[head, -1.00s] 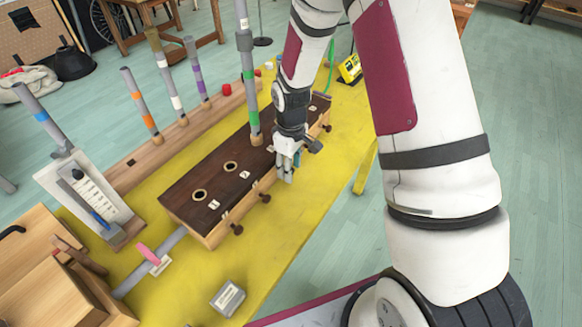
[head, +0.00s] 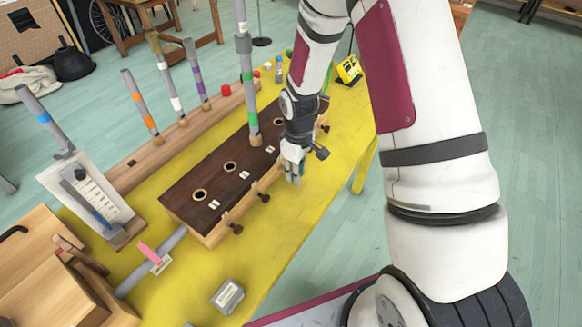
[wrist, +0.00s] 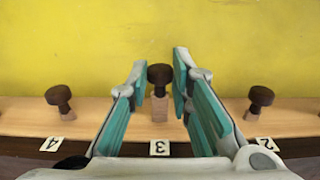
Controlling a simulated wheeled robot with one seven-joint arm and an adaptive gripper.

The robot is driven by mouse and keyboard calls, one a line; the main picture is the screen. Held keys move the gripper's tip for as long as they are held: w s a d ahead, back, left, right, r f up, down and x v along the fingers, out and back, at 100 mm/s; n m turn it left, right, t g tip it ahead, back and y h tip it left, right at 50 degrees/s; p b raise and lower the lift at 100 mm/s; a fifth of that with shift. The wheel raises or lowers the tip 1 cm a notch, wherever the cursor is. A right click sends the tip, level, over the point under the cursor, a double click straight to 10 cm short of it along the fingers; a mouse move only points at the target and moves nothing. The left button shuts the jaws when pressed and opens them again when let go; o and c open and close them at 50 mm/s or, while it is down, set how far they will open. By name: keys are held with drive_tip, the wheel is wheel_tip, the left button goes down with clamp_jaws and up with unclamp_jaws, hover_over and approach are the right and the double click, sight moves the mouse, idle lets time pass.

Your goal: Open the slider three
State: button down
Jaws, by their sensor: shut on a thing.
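The slider three knob (wrist: 160,75), a dark brown round knob, sits between my fingertips in the wrist view. A short wooden stem (wrist: 159,108) shows behind it, above the label 3 (wrist: 159,148). This knob stands farther out from the box than the knobs beside labels 4 and 2. My gripper (wrist: 160,68) is shut on it. In the head view my gripper (head: 293,178) is at the front of the dark-topped wooden box (head: 190,180), and its fingers hide the knob. A grey tube (head: 246,90) with a green band stands on the box behind my gripper.
Neighbouring knobs (wrist: 58,97) and (wrist: 260,97) stand either side of my fingers. Several banded tubes stand on a wooden rail (head: 150,155) behind the box. A small grey box (head: 227,296) lies on the yellow table (head: 285,240), whose front strip is mostly clear.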

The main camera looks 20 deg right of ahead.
drive_tip(key=shift+s+d, duration=0.15)
drive_tip(key=shift+s, duration=0.05)
drive_tip(key=c, duration=1.4)
unclamp_jaws()
drive_tip(key=shift+c, duration=0.2)
wheel_tip(320, 180, up, 12)
drive_tip(key=s+r+m+t, duration=0.15)
drive_tip(key=s+r, duration=0.25)
drive_tip(key=r, duration=0.4)
drive_tip(key=s+r+m+t, duration=0.1)
drive_tip(key=s+r+m, duration=0.1)
drive_tip(key=s+r, duration=0.45)
drive_tip(key=s+r+m+t, duration=0.1)
drive_tip(key=s+r+m, duration=0.1)
drive_tip(key=s+r, duration=0.2)
drive_tip(key=s+r+m+t, duration=0.1)
drive_tip(key=s+r, duration=0.3)
drive_tip(key=s, duration=0.5)
drive_tip(key=shift+a+m, duration=0.35)
drive_tip(key=shift+a, duration=0.1)
